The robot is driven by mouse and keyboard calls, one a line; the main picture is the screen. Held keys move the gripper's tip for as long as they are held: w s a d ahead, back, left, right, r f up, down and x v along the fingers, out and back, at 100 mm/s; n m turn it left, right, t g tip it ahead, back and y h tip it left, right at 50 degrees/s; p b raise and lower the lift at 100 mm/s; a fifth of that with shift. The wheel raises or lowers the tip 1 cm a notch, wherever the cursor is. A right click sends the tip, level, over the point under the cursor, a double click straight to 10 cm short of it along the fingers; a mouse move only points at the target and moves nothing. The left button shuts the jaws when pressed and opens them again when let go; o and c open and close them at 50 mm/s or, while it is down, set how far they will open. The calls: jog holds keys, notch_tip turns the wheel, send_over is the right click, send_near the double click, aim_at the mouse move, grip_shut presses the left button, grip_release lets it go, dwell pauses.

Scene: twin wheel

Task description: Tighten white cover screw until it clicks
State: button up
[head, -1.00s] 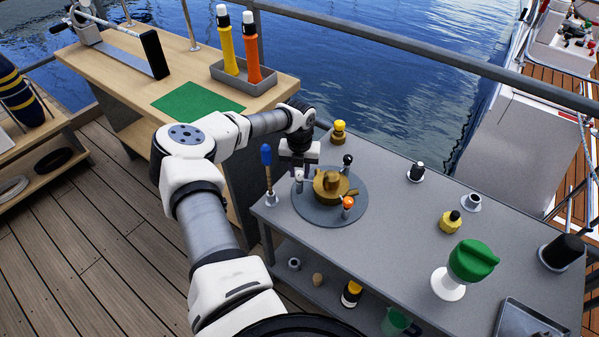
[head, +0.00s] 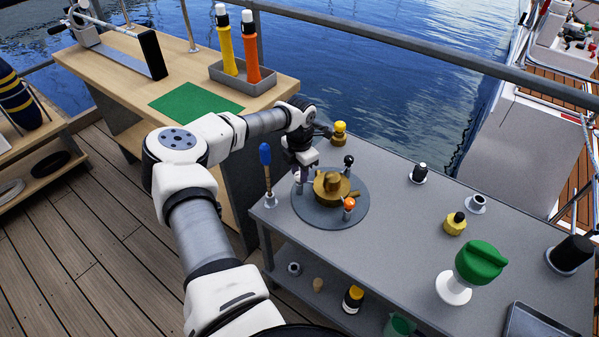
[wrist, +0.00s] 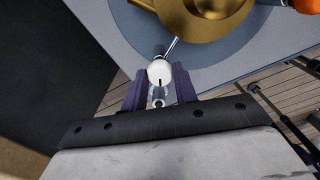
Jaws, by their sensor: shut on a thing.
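The white cover screw (wrist: 159,72) is a round white knob with a dark mark on its face. In the wrist view it sits between the two fingertips of my gripper (wrist: 158,86), which is shut on it. In the head view my gripper (head: 299,172) points down at the left side of the brass winch (head: 332,186), and its fingers mostly hide the white screw. A black-topped screw (head: 349,160) stands behind the winch and an orange-topped screw (head: 349,204) in front. The winch is on a round grey plate (head: 322,217).
A blue-handled tool (head: 266,160) stands upright at the table's left corner, close to my gripper. A yellow-capped item (head: 339,132) is behind the winch. A green-topped item (head: 478,262) and small fittings stand to the right on the grey table (head: 400,235).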

jog(key=shift+r+m, duration=0.1)
jog(key=shift+m, duration=0.3)
jog(key=o, duration=1)
jog(key=shift+c, duration=0.2)
notch_tip(320, 180, up, 14)
jog(key=b, duration=0.2)
jog(key=shift+d, duration=0.1)
